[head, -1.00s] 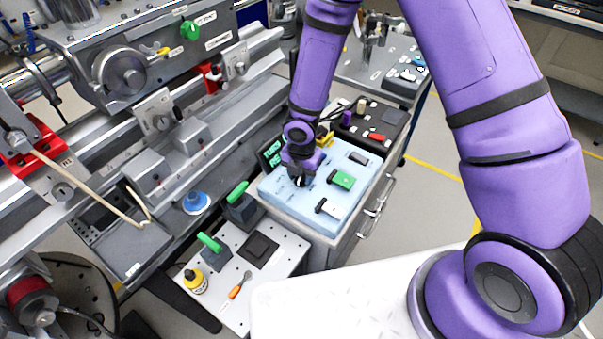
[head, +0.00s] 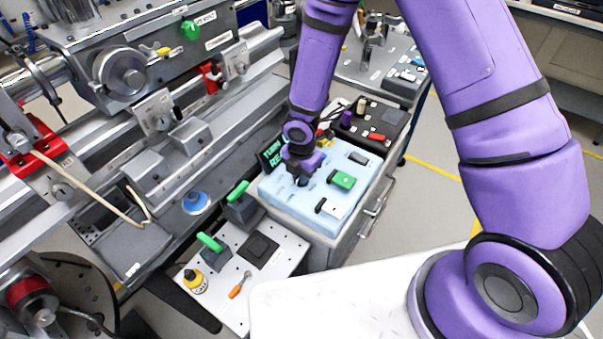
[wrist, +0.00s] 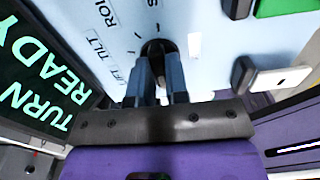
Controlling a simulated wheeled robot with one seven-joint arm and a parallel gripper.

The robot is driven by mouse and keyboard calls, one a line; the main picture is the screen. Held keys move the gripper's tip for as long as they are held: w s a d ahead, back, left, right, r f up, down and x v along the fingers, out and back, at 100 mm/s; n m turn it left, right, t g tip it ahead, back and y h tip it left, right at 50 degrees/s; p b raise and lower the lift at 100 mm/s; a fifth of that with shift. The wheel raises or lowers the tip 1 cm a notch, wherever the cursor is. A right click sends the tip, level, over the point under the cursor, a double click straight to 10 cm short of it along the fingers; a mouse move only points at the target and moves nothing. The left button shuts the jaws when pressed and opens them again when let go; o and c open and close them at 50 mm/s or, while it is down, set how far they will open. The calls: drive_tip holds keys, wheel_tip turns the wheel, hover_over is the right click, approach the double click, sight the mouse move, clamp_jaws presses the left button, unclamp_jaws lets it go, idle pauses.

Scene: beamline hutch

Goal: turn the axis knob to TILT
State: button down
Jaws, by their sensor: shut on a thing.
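The axis knob (wrist: 153,47) is small and black, on the pale blue panel (head: 275,193). My gripper (head: 302,180) reaches down onto it from above. In the wrist view the two fingers of my gripper (wrist: 158,68) are closed on the knob, one on each side. Printed labels ROLL, TILT (wrist: 93,42) and LIFT stand left of the knob, with short tick marks around it. The fingers cover much of the knob, and I cannot tell which mark it points at.
A dark display (wrist: 38,75) beside the panel reads TURN READY in green. A white plate with green-handled levers (head: 208,242) stands at lower left.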

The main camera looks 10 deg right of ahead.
drive_tip(key=m, duration=1.3)
drive_tip(key=shift+m, duration=0.4)
drive_tip(key=m, duration=0.4)
drive_tip(key=shift+m, duration=1.7)
drive_tip(key=c, duration=1.1)
unclamp_jaws()
